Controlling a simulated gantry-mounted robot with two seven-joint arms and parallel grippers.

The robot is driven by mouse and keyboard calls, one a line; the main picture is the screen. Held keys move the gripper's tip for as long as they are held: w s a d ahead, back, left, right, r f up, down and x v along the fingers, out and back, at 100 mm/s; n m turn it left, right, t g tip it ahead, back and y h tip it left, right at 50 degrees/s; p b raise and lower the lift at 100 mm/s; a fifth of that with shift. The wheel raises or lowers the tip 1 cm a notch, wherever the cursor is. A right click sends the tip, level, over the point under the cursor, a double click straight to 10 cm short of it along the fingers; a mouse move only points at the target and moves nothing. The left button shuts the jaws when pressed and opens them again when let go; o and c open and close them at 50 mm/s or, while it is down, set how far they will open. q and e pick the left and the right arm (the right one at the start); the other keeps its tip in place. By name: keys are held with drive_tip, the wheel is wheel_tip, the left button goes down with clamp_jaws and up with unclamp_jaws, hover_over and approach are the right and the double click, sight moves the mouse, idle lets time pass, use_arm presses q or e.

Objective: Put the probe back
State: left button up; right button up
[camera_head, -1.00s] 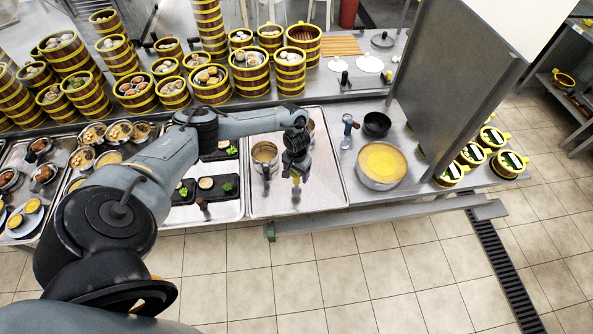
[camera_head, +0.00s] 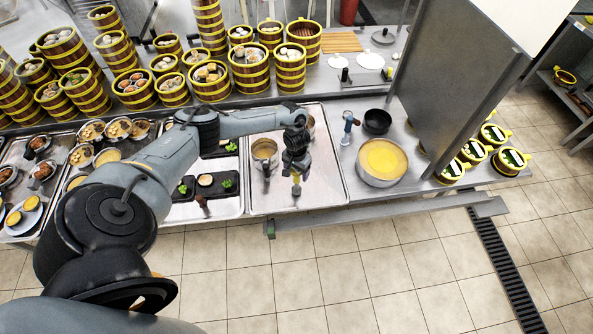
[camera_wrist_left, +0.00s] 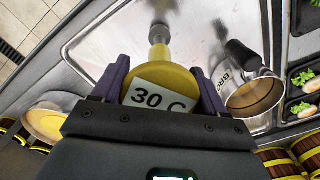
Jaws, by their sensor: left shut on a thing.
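My left gripper (camera_head: 296,172) is shut on the yellow probe and holds it over the bare metal tray in the middle of the counter. In the left wrist view, the probe (camera_wrist_left: 162,72) lies between the two purple fingers (camera_wrist_left: 160,92). Its white face reads "30 C", and a grey metal end points away from the gripper. In the head view, only a small yellow part of the probe (camera_head: 296,189) shows below the fingers. I cannot tell whether its tip touches the tray. My right gripper is not in view.
A metal pot (camera_head: 265,150) with a dark handle stands on the tray (camera_head: 325,190) beside the gripper. Steamer towers (camera_head: 250,70) line the back.

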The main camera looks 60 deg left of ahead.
use_arm(q)
drive_tip(key=shift+f, duration=0.45)
drive_tip(key=o, duration=1.8)
drive_tip(key=shift+r, duration=0.1)
wheel_tip(320, 180, up, 11)
drive_tip(key=shift+f, duration=0.15)
